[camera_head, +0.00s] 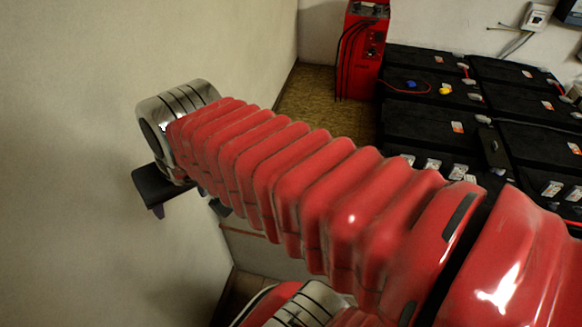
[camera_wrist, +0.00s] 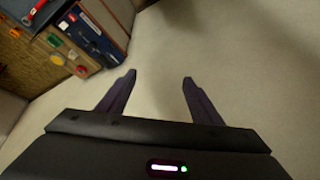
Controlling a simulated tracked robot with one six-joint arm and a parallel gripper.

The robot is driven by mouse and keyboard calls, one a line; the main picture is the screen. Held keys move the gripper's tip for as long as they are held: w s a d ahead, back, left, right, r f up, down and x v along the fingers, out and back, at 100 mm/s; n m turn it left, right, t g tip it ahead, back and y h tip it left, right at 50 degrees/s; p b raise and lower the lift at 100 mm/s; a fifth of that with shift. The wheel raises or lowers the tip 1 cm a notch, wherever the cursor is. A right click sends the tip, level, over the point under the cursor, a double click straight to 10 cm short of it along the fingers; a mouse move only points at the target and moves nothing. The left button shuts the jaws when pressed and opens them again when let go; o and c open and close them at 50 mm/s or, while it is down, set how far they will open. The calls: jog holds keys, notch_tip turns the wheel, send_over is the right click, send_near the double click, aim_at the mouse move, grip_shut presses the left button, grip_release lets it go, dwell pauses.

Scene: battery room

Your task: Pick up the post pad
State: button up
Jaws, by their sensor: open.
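I cannot make out the post pad for certain in either view. Small round coloured pieces lie at the upper left of the wrist view: a green one (camera_wrist: 54,40), a yellow one (camera_wrist: 57,58) and an orange-red one (camera_wrist: 82,71). I cannot tell whether one of them is the pad. My gripper (camera_wrist: 159,77) is open, with nothing between its two dark fingers. Behind the fingers is only pale bare surface. In the head view my gripper (camera_head: 180,192) is beside the pale wall at the left, partly hidden by my red arm.
Black batteries (camera_head: 424,68) fill the right of the head view. A red charger cabinet (camera_head: 362,50) with black cables stands at the back. A yellow piece (camera_head: 445,90) lies on the batteries. A pale wall (camera_head: 70,200) fills the left. A blue box (camera_wrist: 97,42) shows in the wrist view.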

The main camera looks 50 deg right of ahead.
jog(key=w+d+f+m+g, duration=0.1)
jog(key=w+d+f+m, duration=0.1)
jog(key=w+d+m, duration=0.45)
jog(key=w+d+f+m, duration=0.2)
jog(key=d+f+m, duration=0.15)
jog(key=d, duration=0.55)
jog(key=w+d+f+m+g, duration=0.1)
jog(key=w+d+m, duration=0.35)
jog(key=d, duration=0.35)
jog(key=s+d+f+m+y, duration=0.1)
jog(key=s+d+f+m, duration=0.2)
jog(key=d+f+m, duration=0.4)
jog(key=s+d+f+m+t, duration=0.1)
jog(key=s+d+f+m, duration=0.3)
jog(key=d, duration=1.5)
notch_tip(320, 180, down, 7)
jog(key=m, duration=0.3)
jog(key=shift+s+y, duration=0.15)
jog(key=shift+y, duration=0.25)
jog(key=shift+x, duration=4.3)
jog(key=shift+f, duration=0.1)
